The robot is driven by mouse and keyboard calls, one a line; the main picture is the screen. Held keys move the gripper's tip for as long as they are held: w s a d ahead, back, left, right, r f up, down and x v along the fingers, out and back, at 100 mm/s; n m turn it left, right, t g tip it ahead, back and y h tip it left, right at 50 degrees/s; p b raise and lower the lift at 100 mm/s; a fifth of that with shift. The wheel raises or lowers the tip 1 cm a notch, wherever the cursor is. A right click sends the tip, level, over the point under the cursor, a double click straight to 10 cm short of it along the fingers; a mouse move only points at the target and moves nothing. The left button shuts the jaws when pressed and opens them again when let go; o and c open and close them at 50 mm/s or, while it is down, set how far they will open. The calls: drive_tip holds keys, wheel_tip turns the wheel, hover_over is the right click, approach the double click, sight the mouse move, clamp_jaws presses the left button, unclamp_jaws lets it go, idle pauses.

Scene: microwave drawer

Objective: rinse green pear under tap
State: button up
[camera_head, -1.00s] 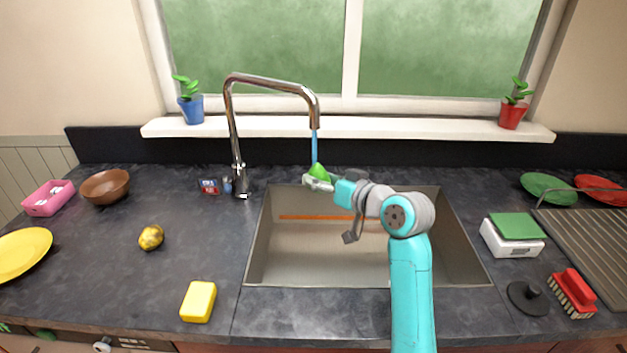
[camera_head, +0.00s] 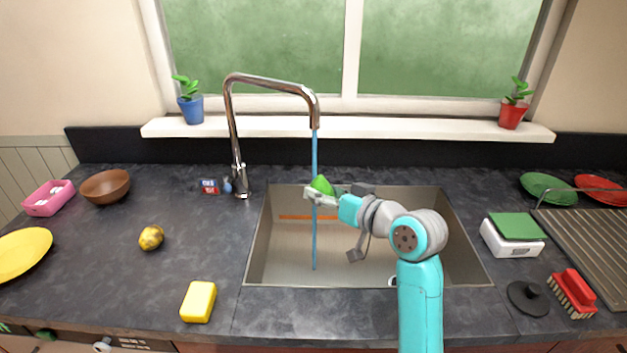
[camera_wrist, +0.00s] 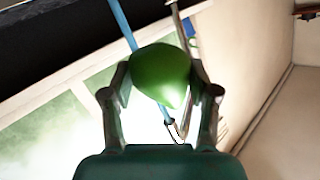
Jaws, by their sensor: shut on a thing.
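The green pear (camera_head: 321,184) is held above the sink basin, near the blue stream of water (camera_head: 315,240). My gripper (camera_head: 314,193) is shut on it. In the wrist view the pear (camera_wrist: 162,75) sits between the two fingers of my gripper (camera_wrist: 160,88), and the blue stream (camera_wrist: 122,25) runs just beside or behind it. The chrome tap (camera_head: 270,82) arches over the sink, and the stream falls from its spout to the basin floor. I cannot tell whether the water touches the pear.
The sink (camera_head: 290,258) is otherwise open, with an orange strip inside. A yellow sponge (camera_head: 198,301) and a yellow fruit (camera_head: 151,238) lie left of it. A scale (camera_head: 513,236), black lid (camera_head: 528,298) and red brush (camera_head: 574,292) stand right. A window sill (camera_head: 400,130) runs behind.

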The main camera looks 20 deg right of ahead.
drive_tip(key=s, duration=0.3)
drive_tip(key=shift+s+a, duration=0.1)
drive_tip(key=shift+a, duration=0.2)
idle(1.2)
drive_tip(key=s+a+r, duration=0.1)
drive_tip(key=s+r, duration=0.3)
drive_tip(key=shift+s, duration=0.4)
idle(0.7)
